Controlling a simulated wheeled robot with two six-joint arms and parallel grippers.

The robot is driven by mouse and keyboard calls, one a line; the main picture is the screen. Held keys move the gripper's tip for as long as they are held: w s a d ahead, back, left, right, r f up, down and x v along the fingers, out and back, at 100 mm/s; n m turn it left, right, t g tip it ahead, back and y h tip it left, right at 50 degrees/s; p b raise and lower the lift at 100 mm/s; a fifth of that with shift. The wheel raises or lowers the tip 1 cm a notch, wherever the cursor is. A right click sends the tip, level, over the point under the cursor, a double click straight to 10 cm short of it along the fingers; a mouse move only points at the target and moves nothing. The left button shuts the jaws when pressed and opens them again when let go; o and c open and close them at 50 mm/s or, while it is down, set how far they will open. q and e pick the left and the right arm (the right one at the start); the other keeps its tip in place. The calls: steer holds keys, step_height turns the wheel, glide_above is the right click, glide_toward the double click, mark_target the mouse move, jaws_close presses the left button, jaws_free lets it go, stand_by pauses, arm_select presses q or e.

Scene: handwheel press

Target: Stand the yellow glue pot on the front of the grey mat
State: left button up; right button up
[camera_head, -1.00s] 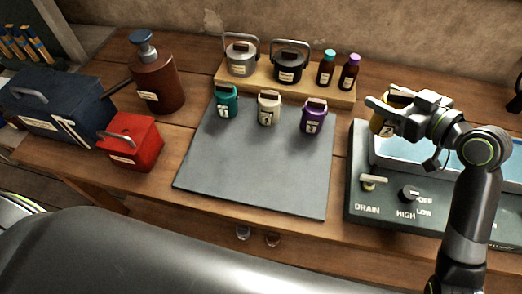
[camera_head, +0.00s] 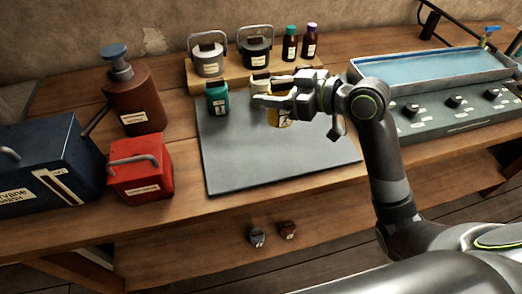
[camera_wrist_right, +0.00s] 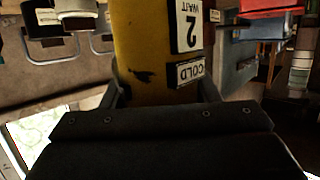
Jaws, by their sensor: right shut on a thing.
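The yellow glue pot (camera_head: 281,119) is in my right gripper (camera_head: 272,97), mostly covered by the gripper in the head view. In the right wrist view the yellow pot (camera_wrist_right: 148,45) fills the space between the fingers, with white labels reading "2 WAIT" and "COLD". The grey mat (camera_head: 258,165) lies on the bench, and the pot shows over its back half. I cannot tell the gap under it. The purple pot is hidden. My left gripper is out of view.
A wooden rack (camera_head: 222,81) with pots and bottles stands behind the mat. A red box (camera_head: 139,172), a brown pump bottle (camera_head: 133,95) and a dark blue box (camera_head: 45,165) stand at left. A water bath (camera_head: 430,73) is at right. The mat's front is clear.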

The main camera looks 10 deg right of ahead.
steer(key=f, duration=0.5)
steer(key=shift+d+f, duration=0.2)
steer(key=shift+f, duration=0.05)
step_height(320, 180, down, 4)
steer(key=shift+f, duration=0.1)
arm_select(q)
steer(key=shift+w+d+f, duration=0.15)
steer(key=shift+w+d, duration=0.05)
arm_select(e)
steer(key=shift+a, duration=0.1)
steer(key=shift+f+b, duration=0.15)
steer(key=shift+b, duration=0.2)
steer(key=o, duration=1.3)
steer(key=shift+c, duration=0.2)
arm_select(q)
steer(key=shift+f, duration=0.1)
